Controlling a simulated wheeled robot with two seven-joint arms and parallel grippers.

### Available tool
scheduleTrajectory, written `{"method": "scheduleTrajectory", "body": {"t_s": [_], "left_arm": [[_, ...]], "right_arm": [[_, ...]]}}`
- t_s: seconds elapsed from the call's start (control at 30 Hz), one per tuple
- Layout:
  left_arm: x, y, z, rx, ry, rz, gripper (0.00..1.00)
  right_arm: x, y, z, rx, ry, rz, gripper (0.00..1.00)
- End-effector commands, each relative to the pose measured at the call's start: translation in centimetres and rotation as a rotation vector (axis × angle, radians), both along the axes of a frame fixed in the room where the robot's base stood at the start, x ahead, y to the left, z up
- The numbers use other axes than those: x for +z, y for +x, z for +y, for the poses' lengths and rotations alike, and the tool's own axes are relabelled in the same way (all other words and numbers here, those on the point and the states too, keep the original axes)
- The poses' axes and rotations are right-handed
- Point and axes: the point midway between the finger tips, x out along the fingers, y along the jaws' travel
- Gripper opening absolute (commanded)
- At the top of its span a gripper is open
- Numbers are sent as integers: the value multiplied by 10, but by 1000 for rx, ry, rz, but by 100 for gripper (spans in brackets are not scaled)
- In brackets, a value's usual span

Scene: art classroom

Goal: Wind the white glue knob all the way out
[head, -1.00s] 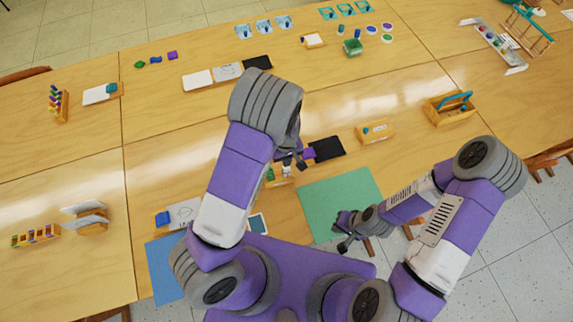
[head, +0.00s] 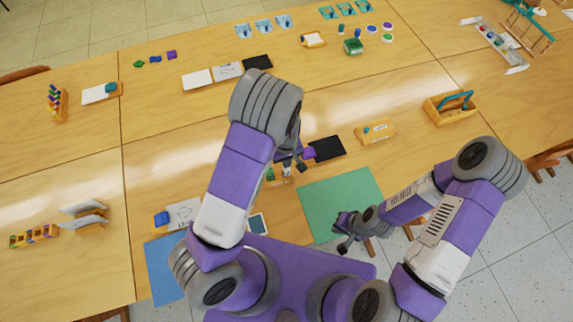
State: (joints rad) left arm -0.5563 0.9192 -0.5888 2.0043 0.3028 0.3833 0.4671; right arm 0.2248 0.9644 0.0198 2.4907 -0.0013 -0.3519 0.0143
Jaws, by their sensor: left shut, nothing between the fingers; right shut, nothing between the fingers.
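A small wooden holder (head: 277,182) with green and white parts stands on the table just below my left gripper (head: 300,166). A small white piece (head: 287,170) shows at its right side; it is too small for me to tell whether it is the glue knob. My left gripper is shut and empty, close above the holder, and my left arm hides part of that area. I cannot tell whether the fingers touch the holder. My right gripper (head: 343,246) is shut and empty, near the lower edge of the green mat (head: 342,200).
A black sheet (head: 327,148) lies right of my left gripper. Beyond it are a wooden box (head: 375,132) and a wooden caddy (head: 450,108) with a teal handle. A blue mat (head: 165,268) and a drawing (head: 184,214) lie to the left.

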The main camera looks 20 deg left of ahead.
Motion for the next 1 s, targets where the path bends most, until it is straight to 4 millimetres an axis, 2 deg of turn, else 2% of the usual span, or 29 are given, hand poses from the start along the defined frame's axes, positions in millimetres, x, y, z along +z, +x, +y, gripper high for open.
{"method": "scheduleTrajectory", "body": {"t_s": [0.4,1.0], "left_arm": [[-6,0,0,0,0,0,0],[5,0,0,0,0,0,0]], "right_arm": [[-4,0,0,0,0,0,0],[6,0,0,0,0,0,0]]}}
